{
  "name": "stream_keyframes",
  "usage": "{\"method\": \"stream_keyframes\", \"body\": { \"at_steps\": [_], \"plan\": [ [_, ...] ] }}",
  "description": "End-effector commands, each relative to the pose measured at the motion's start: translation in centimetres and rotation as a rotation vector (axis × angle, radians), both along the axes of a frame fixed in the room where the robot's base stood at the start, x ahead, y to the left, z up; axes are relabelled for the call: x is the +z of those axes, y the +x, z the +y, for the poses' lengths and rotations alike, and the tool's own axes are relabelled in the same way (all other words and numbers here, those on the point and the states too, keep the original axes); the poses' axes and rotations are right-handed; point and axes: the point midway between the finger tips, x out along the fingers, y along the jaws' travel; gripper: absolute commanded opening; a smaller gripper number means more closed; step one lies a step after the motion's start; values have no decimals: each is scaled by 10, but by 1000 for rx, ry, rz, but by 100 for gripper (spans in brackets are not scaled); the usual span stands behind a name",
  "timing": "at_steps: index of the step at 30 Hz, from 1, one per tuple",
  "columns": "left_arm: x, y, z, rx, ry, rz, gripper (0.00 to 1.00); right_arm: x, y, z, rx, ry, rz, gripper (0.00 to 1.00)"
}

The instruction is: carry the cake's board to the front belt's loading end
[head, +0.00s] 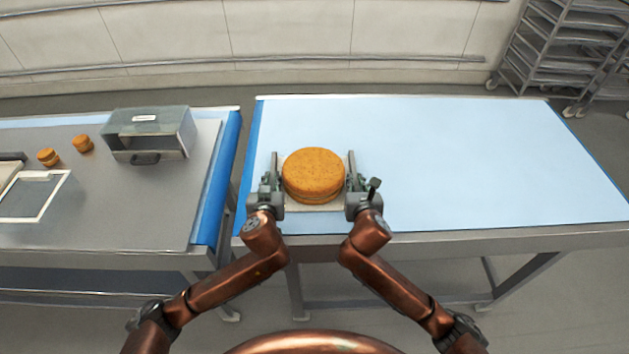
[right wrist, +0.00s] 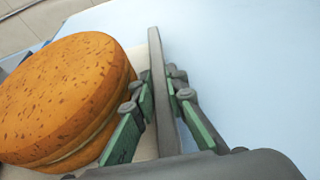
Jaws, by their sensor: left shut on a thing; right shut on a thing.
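A round two-layer golden-brown cake (head: 314,172) sits on a thin pale board (head: 315,208) over the left end of the wide light-blue belt (head: 450,160). The board has a grey upright bar along each side. My left gripper (head: 271,184) is shut on the bar left of the cake, and my right gripper (head: 355,184) is shut on the right one. In the right wrist view the grey bar (right wrist: 163,90) stands between the green-padded fingers, beside the cake (right wrist: 60,100). I cannot tell whether the board touches the belt.
The belt right of the cake is clear. A tray rack (head: 565,50) stands back right.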

Motion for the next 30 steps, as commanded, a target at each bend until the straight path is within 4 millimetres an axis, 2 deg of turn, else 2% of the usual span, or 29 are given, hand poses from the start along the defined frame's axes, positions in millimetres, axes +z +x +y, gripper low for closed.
{"method": "stream_keyframes", "body": {
  "at_steps": [11,24,30],
  "plan": [
    [9,0,1,2,0,-5,0,9,0,-1,-2,-1,-4,0],
    [56,-2,1,3,1,-19,0,55,-2,-1,-2,0,-19,0],
    [65,-3,1,3,1,-22,0,64,-2,-1,-2,-1,-21,0]
  ]
}}
